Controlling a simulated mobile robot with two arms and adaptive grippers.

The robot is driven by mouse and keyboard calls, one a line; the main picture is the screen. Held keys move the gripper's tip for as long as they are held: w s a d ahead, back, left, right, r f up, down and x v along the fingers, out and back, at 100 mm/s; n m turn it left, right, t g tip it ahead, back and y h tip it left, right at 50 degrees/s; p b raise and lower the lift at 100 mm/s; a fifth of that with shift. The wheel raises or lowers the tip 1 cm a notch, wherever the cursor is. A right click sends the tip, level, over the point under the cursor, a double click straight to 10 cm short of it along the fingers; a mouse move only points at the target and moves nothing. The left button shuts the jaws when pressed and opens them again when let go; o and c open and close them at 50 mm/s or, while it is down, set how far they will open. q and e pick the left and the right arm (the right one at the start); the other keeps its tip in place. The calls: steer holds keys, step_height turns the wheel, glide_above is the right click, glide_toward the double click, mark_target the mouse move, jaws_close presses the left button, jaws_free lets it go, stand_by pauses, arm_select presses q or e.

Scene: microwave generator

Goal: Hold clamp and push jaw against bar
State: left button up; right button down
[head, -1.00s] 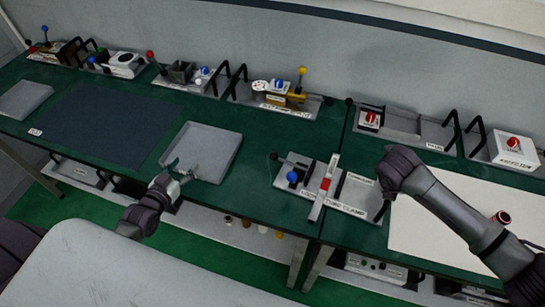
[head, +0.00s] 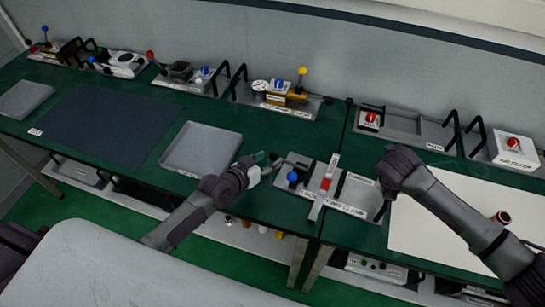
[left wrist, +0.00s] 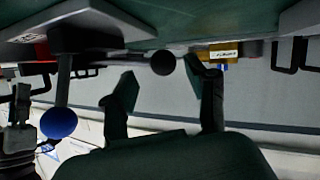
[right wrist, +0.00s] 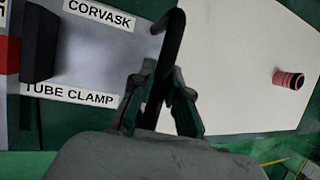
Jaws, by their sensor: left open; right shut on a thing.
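The tube clamp plate (head: 350,197) lies at the table's front edge, labelled "TUBE CLAMP". A pale bar with a red section (head: 325,184) lies across it, beside a dark upright block, which shows in the right wrist view (right wrist: 38,42). A blue knob (head: 292,177) and a black-ended lever (head: 275,157) are at its left. My left gripper (head: 268,164) is open and empty near the lever end. In the left wrist view its fingers (left wrist: 165,85) are apart, with the blue knob (left wrist: 58,122) to the left. My right gripper (right wrist: 160,95) is shut on the plate's black handle (right wrist: 172,42).
A grey tray (head: 200,149) is left of the clamp. A white board (head: 440,225) lies to the right, with a red-and-black cylinder (head: 501,217) on it. Stations with knobs and handles (head: 275,98) line the back. A dark mat (head: 105,125) is at the left.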

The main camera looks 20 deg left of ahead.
arm_select(q)
steer(key=shift+x, duration=1.4)
